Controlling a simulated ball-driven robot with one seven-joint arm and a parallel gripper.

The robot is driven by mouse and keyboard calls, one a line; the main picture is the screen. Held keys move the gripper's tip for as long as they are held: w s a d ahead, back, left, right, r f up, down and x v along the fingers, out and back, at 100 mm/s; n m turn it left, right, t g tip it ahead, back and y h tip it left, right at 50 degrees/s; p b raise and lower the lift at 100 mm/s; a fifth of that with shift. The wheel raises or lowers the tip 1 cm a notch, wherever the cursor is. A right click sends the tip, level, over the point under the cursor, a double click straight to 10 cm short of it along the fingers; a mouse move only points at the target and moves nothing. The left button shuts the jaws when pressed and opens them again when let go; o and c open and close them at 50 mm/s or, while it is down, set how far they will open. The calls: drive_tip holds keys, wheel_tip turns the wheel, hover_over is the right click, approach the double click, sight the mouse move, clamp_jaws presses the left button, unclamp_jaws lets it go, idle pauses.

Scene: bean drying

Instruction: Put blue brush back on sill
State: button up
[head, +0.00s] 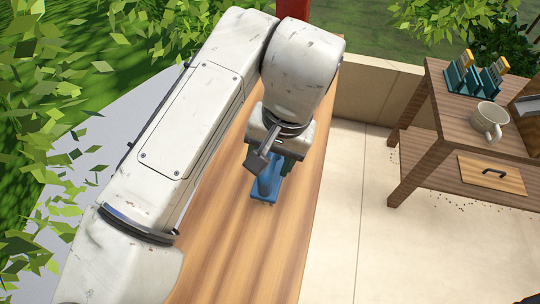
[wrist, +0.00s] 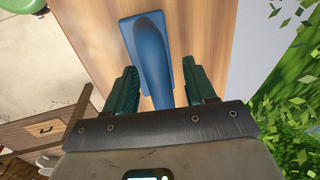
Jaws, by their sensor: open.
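The blue brush (head: 264,192) lies on the wooden sill (head: 225,255) in the head view, partly hidden by my wrist. In the wrist view the brush (wrist: 150,50) shows its flat head on the wood and its handle reaching back between my fingers. My gripper (wrist: 163,85) is open, with one green finger on each side of the handle. A gap shows between each finger and the handle. In the head view my gripper (head: 272,165) is right above the brush, and its fingers are mostly hidden.
A wooden table (head: 425,120) stands at the right, bearing a teal rack (head: 468,80), a mug (head: 489,120) and a drawer (head: 492,174). Pale paving (head: 345,240) lies between it and the sill. Leafy plants (head: 50,100) crowd the left. The sill's near part is clear.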

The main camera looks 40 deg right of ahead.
wheel_tip(320, 180, up, 11)
drive_tip(key=s+d, duration=0.1)
drive_tip(key=shift+s+d+f, duration=0.15)
drive_tip(key=shift+s+d, duration=0.15)
drive_tip(key=shift+d, duration=0.05)
idle(0.5)
